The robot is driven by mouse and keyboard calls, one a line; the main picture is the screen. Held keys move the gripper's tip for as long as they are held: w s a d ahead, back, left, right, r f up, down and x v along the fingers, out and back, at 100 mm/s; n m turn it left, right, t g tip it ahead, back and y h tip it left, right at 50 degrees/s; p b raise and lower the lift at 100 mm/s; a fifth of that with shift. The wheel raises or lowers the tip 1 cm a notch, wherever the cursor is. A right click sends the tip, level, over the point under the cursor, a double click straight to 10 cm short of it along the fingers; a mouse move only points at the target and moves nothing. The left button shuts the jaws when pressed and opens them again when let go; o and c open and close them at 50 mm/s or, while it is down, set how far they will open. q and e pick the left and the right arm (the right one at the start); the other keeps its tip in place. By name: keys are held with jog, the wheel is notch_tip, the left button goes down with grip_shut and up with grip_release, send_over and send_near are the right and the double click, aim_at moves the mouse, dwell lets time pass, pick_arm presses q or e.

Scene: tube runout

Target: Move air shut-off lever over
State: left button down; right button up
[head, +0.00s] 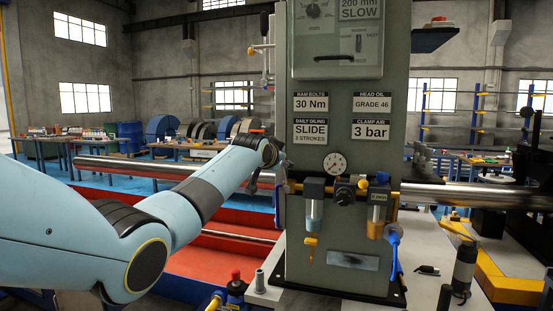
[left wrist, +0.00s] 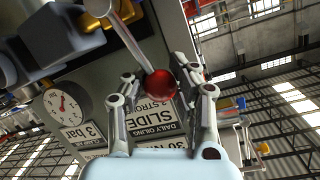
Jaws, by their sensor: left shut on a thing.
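A lever with a bright metal rod (left wrist: 128,38) ends in a red ball knob (left wrist: 160,85) in the left wrist view. My left gripper (left wrist: 159,78) is shut on this knob, its fingers on both sides of it. In the head view my left gripper (head: 261,176) is small, at the left side of the green machine column (head: 345,80); the knob cannot be made out there. The air line on the column carries a pressure gauge (head: 335,163), which also shows in the left wrist view (left wrist: 62,105). My right gripper is not in view.
Two filter bowls (head: 314,213) (head: 376,222) hang below the air line. A blue handle (head: 394,244) is at the column's right edge. A long steel bar (head: 455,196) runs to the right. A red bed (head: 220,257) lies below my left arm.

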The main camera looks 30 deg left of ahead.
pick_arm(q)
jog(key=shift+d+f+m, duration=0.25)
jog(key=shift+d+m, duration=0.25)
jog(key=shift+d, duration=0.1)
jog(key=shift+w+d, duration=0.1)
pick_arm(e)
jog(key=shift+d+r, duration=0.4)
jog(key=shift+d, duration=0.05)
pick_arm(q)
jog(key=shift+f+g, duration=0.15)
jog(key=shift+g, duration=0.15)
jog(key=c, duration=1.5)
grip_release()
jog(key=shift+d, duration=0.1)
jog(key=o, duration=0.5)
jog(key=shift+s+r, duration=0.2)
jog(key=shift+r, duration=0.2)
jog(key=shift+p, duration=0.3)
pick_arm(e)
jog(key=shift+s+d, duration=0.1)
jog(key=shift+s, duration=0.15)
pick_arm(q)
jog(key=shift+w, duration=0.1)
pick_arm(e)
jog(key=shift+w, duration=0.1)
pick_arm(q)
jog(key=v, duration=1.2)
jog(key=shift+d+f, duration=0.15)
jog(key=shift+f, duration=0.1)
